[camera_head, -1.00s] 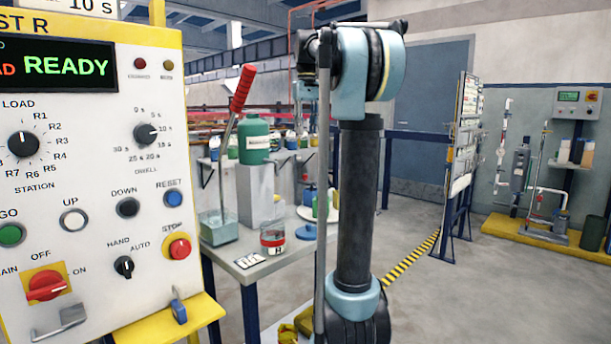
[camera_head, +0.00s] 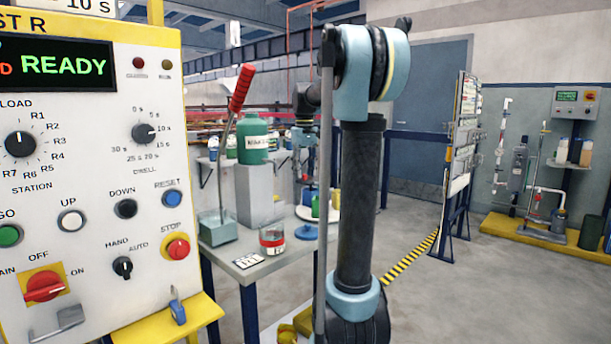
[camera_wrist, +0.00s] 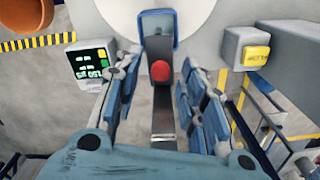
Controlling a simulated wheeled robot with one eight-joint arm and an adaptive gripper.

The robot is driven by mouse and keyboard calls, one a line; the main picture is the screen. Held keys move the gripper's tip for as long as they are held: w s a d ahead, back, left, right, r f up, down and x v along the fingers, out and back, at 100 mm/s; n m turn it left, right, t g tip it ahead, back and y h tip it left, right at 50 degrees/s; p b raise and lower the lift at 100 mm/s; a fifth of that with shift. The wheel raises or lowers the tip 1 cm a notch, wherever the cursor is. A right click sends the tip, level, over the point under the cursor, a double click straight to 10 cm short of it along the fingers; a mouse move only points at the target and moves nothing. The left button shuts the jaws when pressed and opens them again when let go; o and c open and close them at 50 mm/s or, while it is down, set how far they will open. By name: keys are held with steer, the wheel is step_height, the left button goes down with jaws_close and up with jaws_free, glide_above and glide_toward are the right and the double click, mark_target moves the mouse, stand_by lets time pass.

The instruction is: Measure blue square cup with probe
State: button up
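A blue square-rimmed thing, seemingly the blue square cup (camera_wrist: 175,42), shows at the top of the wrist view over the edge of a large pale disc (camera_wrist: 105,14). A grey upright piece with a red ball top (camera_wrist: 160,71), possibly the probe, stands in line below it. My gripper (camera_wrist: 158,62) has its blue fingers spread on both sides of the red ball. I see a gap on each side, so it looks open and empty. In the head view my arm partly hides the round plate (camera_head: 306,213), and the cup cannot be made out surely.
A green display unit (camera_wrist: 90,64) and a box with a yellow button (camera_wrist: 256,56) flank the fingers. In the head view a control panel (camera_head: 90,160) fills the left. A bench (camera_head: 243,267) holds a green bottle (camera_head: 253,142), a jar (camera_head: 272,240) and a red-handled tool (camera_head: 240,90).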

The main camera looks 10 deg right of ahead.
steer(key=shift+f, duration=0.6)
jaws_close()
steer(key=shift+r, duration=3)
jaws_free()
